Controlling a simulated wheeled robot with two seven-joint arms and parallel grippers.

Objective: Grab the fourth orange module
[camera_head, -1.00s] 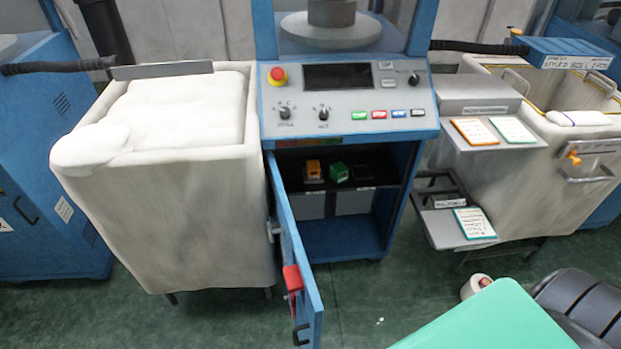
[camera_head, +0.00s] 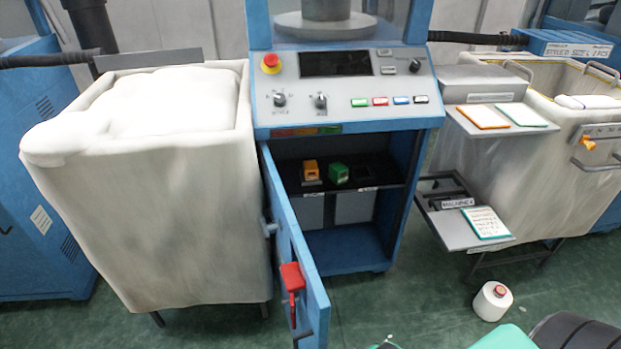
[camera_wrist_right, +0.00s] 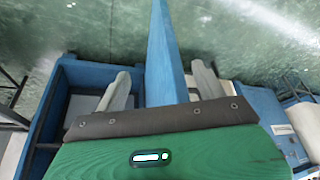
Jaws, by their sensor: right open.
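An orange module (camera_head: 310,169) stands on the dark shelf (camera_head: 372,184) inside the open blue cabinet, at the shelf's left. A green module (camera_head: 338,173) stands just right of it. A dark slot right of the green module looks empty. Only one orange module shows. In the right wrist view, my right gripper (camera_wrist_right: 162,76) has its two pale fingers spread apart. A blue upright panel, seemingly the cabinet door, shows between and beyond them; I cannot tell how far off it is. The modules do not show there. My left gripper is in no view.
The cabinet door (camera_head: 290,240) with a red latch (camera_head: 292,277) stands open toward me. A full white fabric bin (camera_head: 150,200) stands at left. At right are grey shelves with cards (camera_head: 487,222) and another bin. A white yarn cone (camera_head: 492,301) stands on the green floor.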

